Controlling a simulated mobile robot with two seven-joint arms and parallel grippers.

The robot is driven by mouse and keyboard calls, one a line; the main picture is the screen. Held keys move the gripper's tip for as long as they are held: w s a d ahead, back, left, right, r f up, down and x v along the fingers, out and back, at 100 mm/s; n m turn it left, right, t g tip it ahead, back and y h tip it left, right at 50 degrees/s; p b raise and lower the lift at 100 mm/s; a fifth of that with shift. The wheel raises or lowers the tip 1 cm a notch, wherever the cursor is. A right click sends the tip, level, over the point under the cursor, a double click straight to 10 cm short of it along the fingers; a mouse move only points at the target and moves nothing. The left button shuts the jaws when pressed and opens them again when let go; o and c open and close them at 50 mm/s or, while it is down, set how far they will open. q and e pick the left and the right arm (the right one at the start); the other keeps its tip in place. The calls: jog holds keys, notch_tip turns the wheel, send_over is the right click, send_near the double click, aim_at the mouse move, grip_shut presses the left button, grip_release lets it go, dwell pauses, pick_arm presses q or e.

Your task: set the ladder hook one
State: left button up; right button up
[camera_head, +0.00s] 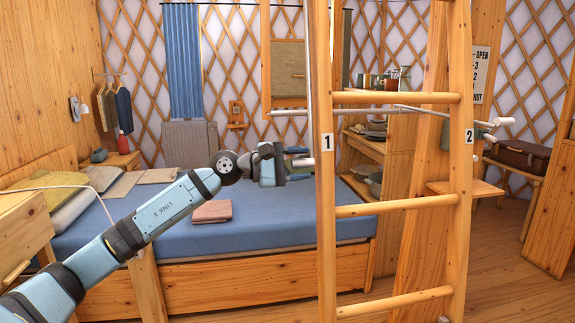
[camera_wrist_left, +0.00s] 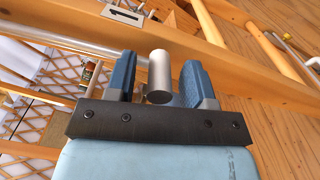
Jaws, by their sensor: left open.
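A wooden ladder (camera_head: 328,220) stands upright, with a "1" plate on its left rail and a "2" plate on its right rail. A pale rod (camera_head: 290,112) runs across at the upper rung, behind the left rail; I cannot tell whether it belongs to hook one. My left gripper (camera_head: 298,163) is beside the left rail, below the "1" plate, partly hidden by it. In the left wrist view, the jaws (camera_wrist_left: 160,85) are open, with a grey cylinder (camera_wrist_left: 158,72) between them and gaps on both sides. My right gripper is out of view.
Shelves (camera_head: 375,145) stand behind the ladder. Grey bar ends (camera_head: 490,128) stick out past the right rail. Open floor (camera_head: 505,255) lies at right.

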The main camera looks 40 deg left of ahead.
pick_arm(q)
jog(key=b+v, duration=0.1)
jog(key=v, duration=1.2)
jog(key=shift+s+a, duration=0.2)
jog(key=shift+a, duration=0.05)
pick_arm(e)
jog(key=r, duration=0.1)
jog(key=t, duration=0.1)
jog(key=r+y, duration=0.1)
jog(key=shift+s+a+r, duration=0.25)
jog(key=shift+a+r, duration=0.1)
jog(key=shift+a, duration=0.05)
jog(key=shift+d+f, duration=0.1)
